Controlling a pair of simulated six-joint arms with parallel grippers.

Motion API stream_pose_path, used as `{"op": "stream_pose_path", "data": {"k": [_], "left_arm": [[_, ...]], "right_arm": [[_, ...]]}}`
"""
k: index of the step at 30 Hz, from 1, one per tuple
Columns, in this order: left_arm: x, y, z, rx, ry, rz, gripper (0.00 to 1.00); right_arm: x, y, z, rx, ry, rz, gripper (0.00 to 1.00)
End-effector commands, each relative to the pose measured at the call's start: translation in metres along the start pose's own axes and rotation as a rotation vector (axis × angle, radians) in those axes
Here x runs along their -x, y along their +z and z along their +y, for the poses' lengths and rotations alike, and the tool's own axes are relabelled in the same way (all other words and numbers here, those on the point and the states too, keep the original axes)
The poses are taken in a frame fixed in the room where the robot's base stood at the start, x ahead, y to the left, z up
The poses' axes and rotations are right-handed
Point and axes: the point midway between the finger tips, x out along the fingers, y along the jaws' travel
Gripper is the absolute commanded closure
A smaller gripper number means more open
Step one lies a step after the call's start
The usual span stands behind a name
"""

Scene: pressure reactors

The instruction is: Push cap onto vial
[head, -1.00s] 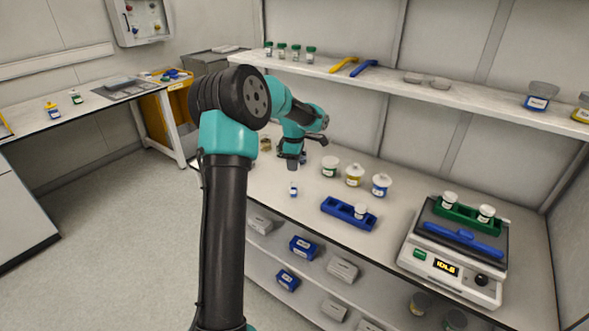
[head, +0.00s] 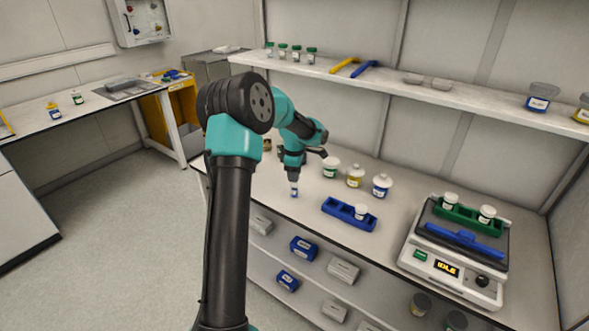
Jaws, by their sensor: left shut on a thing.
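A small clear-white vial with a blue label (head: 294,191) stands upright on the bench near its front edge, left of the blue rack. My left gripper (head: 293,178) points down directly above the vial, its fingertips at the vial's top. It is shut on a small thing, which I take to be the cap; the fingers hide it. I cannot tell whether the cap touches or sits on the vial's mouth. My right gripper is not in view.
Farther right is a scale (head: 452,263) with a green rack (head: 466,213). A shelf (head: 420,95) runs above the bench.

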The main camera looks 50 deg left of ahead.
Motion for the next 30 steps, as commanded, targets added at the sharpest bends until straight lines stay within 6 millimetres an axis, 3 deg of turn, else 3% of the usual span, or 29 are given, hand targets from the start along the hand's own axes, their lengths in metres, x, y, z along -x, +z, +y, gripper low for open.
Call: {"op": "stream_pose_path", "data": {"k": [9, 30], "left_arm": [[-0.017, 0.0, 0.0, 0.001, -0.001, 0.0, 0.83], [-0.018, 0.0, 0.0, 0.001, -0.001, 0.0, 0.83]], "right_arm": [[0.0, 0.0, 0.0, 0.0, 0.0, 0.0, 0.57], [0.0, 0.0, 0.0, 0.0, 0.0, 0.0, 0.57]]}}
